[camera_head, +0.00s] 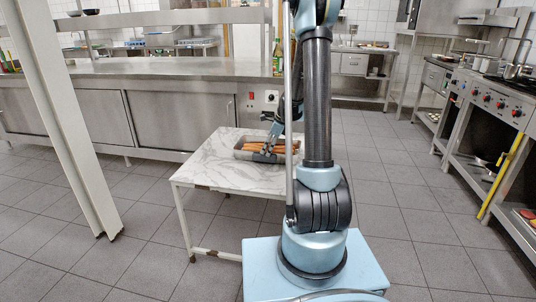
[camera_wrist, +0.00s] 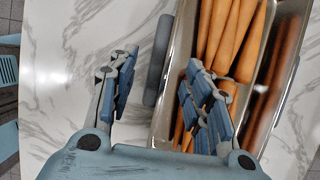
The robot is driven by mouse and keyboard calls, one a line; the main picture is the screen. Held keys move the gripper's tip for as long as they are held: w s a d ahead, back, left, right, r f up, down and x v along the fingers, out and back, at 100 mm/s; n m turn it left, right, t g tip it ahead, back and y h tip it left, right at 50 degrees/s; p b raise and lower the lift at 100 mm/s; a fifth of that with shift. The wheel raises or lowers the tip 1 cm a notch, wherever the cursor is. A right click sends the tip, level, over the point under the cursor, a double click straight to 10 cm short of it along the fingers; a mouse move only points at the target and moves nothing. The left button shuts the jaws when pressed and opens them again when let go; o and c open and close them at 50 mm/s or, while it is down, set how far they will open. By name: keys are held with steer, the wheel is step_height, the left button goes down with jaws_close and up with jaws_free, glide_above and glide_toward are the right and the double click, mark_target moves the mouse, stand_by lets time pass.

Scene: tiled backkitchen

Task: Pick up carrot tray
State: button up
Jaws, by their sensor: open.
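The carrot tray (camera_head: 245,155), a metal tray holding several orange carrots (camera_wrist: 232,35), sits on a white marble-topped table (camera_head: 215,150). My gripper (camera_wrist: 160,68) is open at the tray's side. In the wrist view its left finger is over bare tabletop and its right finger is over the carrots. I cannot tell whether the fingers touch the tray.
A long steel counter (camera_head: 150,68) stands behind the table. A stove (camera_head: 500,105) with knobs and a yellow bar stands on the right. A white post (camera_head: 68,120) rises at the left. The tiled floor (camera_head: 400,190) is clear between the table and the stove.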

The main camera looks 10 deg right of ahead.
steer(key=x, duration=0.3)
steer(key=shift+w+a+f, duration=0.1)
steer(key=shift+a, duration=0.1)
steer(key=shift+a+f, duration=0.2)
steer(key=shift+f, duration=0.3)
steer(key=shift+f, duration=0.25)
jaws_close()
